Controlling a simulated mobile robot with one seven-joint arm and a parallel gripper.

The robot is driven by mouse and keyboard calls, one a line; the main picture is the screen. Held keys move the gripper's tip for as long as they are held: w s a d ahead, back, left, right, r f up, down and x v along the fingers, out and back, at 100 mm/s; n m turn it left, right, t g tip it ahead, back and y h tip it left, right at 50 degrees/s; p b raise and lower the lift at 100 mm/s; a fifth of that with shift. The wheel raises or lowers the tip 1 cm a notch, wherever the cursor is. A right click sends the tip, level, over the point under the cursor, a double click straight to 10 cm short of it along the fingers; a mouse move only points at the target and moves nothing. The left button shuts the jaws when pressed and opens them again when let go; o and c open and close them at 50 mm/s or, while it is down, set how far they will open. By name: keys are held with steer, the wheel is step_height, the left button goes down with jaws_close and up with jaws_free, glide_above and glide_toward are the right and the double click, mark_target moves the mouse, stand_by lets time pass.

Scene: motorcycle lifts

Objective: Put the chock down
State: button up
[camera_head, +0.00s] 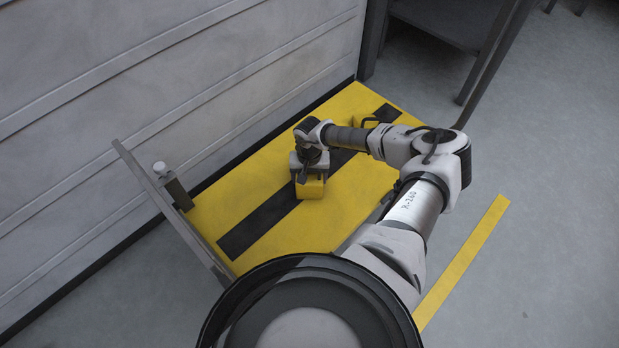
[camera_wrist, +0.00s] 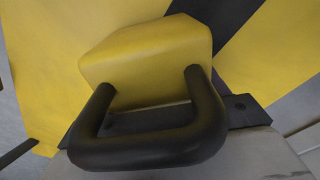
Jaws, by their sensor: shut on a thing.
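The yellow chock (camera_head: 312,190) is in my gripper (camera_head: 310,174), low over the yellow lift platform (camera_head: 355,195) near its black stripe. In the wrist view the chock (camera_wrist: 150,55) is a blunt yellow block with sloping faces, filling the upper middle. A black U-shaped bar (camera_wrist: 150,150) crosses in front of its lower part. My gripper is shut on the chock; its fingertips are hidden. I cannot tell whether the chock's underside touches the platform.
Another yellow block (camera_head: 369,123) sits on the platform beyond my wrist. A grey upright plate (camera_head: 170,205) and a white-knobbed post (camera_head: 165,175) stand at the platform's left end. A grey panelled wall (camera_head: 150,90) runs behind. A dark metal frame (camera_head: 450,30) stands at upper right.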

steer(key=shift+r, duration=0.1)
steer(key=shift+f, duration=0.2)
steer(key=o, duration=1.4)
step_height(320, 180, up, 12)
steer(key=p, duration=0.4)
steer(key=shift+r, duration=0.2)
